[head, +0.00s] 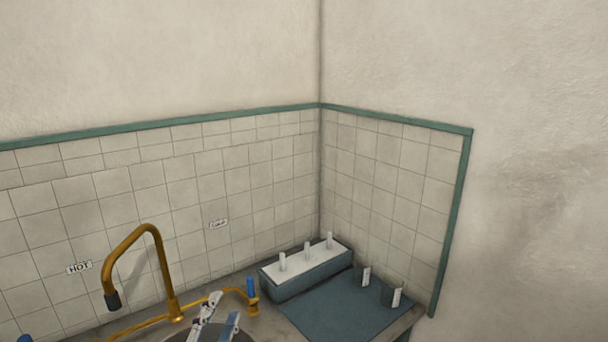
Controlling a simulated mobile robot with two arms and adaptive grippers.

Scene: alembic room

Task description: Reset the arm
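My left gripper (222,312) shows at the bottom edge, over the dark round basin (177,336). Its two white and blue fingers stand apart with a gap between them, and I see nothing held there. The rest of the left arm is cut off by the lower edge. My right gripper and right arm are not in view.
A brass tap (157,262) rises left of my gripper, and a blue-handled valve (251,290) stands close on its right. Tiled walls (240,190) close the corner.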

